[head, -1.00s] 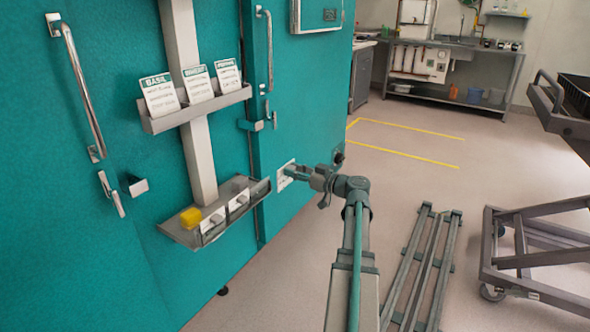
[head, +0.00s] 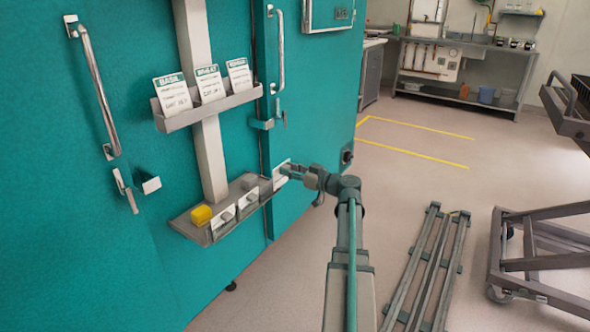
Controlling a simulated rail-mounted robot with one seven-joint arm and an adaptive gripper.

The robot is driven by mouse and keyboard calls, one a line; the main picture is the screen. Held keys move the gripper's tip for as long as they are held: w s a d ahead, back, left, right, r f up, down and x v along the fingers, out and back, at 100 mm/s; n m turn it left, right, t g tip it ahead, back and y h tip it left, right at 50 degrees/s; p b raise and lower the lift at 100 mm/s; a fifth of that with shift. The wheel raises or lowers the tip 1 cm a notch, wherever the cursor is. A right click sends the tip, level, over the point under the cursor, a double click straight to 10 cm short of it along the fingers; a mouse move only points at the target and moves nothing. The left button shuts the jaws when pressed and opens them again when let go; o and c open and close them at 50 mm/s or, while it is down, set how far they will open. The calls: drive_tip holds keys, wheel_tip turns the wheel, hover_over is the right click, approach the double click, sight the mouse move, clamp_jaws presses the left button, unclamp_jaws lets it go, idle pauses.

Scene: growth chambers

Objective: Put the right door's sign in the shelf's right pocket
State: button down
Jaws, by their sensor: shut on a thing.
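My gripper (head: 287,171) is shut on a small white sign (head: 281,179) in front of the right door (head: 315,125), just right of the lower shelf's right end. The fingers hide part of the sign. The lower shelf (head: 190,232) is a grey tray on the pale post between the doors. The right pocket's inside is not clear. The sign looks close to the tray's end; I cannot tell whether they touch.
An upper rack (head: 215,107) holds three cards, the left one reading BASIL (head: 172,93). Door handles (head: 97,85) stick out at left and right. A grey slatted frame (head: 428,262) lies on the floor, with a wheeled cart (head: 530,255) at right.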

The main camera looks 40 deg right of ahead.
sight(283, 180)
drive_tip(key=shift+w+a+f, duration=0.15)
drive_tip(key=shift+w, duration=0.35)
drive_tip(key=shift+w+a+f, duration=0.15)
drive_tip(key=shift+w, duration=0.35)
drive_tip(key=shift+w+a+f, duration=0.15)
drive_tip(key=shift+w, duration=0.35)
drive_tip(key=shift+b+x, duration=1.1)
drive_tip(key=shift+x, duration=0.25)
drive_tip(key=shift+f, duration=0.2)
drive_tip(key=shift+f+b, duration=0.2)
drive_tip(key=shift+b, duration=1.65)
drive_tip(key=shift+f+b, duration=1.7)
drive_tip(key=shift+b, duration=0.85)
idle(0.5)
